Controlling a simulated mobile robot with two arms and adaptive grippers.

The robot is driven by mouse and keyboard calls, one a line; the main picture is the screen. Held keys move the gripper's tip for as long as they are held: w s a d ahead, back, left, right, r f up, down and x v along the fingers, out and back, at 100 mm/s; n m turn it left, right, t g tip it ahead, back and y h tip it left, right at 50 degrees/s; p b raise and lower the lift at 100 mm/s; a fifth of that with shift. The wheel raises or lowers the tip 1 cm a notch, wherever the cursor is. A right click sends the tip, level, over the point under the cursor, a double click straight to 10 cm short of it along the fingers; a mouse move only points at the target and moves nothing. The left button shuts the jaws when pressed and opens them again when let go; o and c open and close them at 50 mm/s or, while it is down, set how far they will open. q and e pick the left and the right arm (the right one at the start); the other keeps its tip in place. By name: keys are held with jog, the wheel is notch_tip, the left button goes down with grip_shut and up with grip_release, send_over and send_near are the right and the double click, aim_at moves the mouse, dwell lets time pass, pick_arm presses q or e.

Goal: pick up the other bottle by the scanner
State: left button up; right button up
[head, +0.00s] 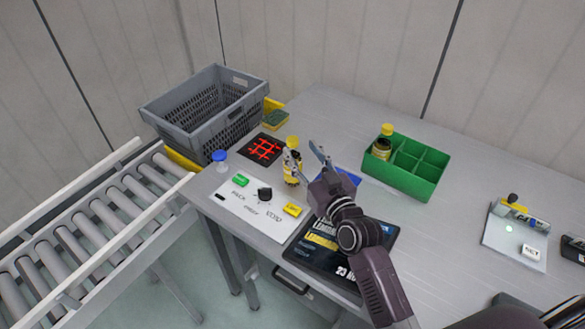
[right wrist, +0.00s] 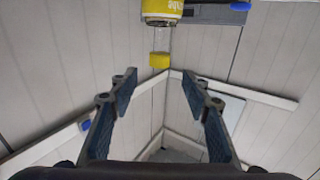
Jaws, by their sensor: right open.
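A bottle (head: 291,172) with a yellow cap and yellow label stands upright on the table. It is beside the black pad with red scan lines (head: 262,149), which I take as the scanner. My right gripper (head: 307,160) is open and empty, just right of this bottle, with one finger partly overlapping it in the head view. In the right wrist view the bottle (right wrist: 162,9) appears cap-down at the top, beyond the open fingers (right wrist: 160,88). A second yellow-capped bottle (head: 383,146) stands in the green divided box (head: 429,159). My left gripper is out of view.
A grey crate (head: 185,122) stands behind left, by a roller conveyor (head: 92,231). A white labelled sheet (head: 252,222) with small blocks and a dark tablet-like panel (head: 318,252) lie in front. A blue object (head: 351,176) is partly hidden behind my gripper. The table's back right is clear.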

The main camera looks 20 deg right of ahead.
aim_at(295, 143)
jog(key=w, duration=0.2)
jog(key=w+p, duration=0.1)
jog(key=w, duration=0.2)
jog(key=shift+w+a+f, duration=0.25)
jog(key=shift+w, duration=0.15)
jog(key=shift+w+f, duration=0.15)
jog(key=shift+w, duration=0.35)
jog(key=shift+c, duration=0.6)
grip_shut()
